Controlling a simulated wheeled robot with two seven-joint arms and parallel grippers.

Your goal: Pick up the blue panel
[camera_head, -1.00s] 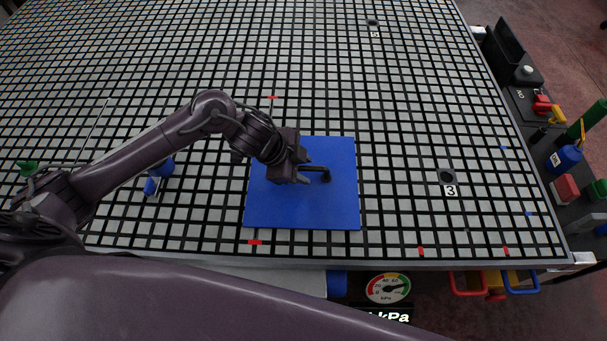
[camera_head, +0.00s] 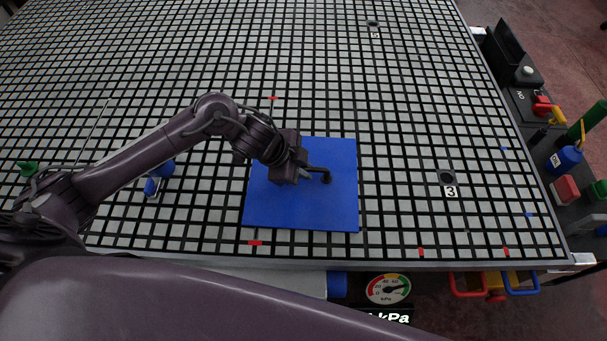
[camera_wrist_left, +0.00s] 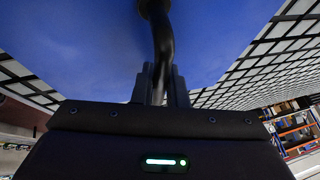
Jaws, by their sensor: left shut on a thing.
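The blue panel (camera_head: 335,205) is a flat square at the near middle of the grid table in the head view. It has a black handle (camera_head: 318,170) on its top face. My left gripper (camera_head: 304,170) is over the panel and shut on this handle. In the left wrist view the panel (camera_wrist_left: 85,45) fills much of the upper picture, and the curved handle (camera_wrist_left: 162,40) runs down between the fingers (camera_wrist_left: 160,85). I cannot tell whether the panel is clear of the table. My right gripper is not in view.
The grid table (camera_head: 420,120) is mostly bare around the panel. A blue valve-like part (camera_head: 156,182) stands left of it, under my arm. A round port marked 3 (camera_head: 447,177) is to the right. A gauge (camera_head: 388,289) hangs below the front edge. Tools and boxes line the right side.

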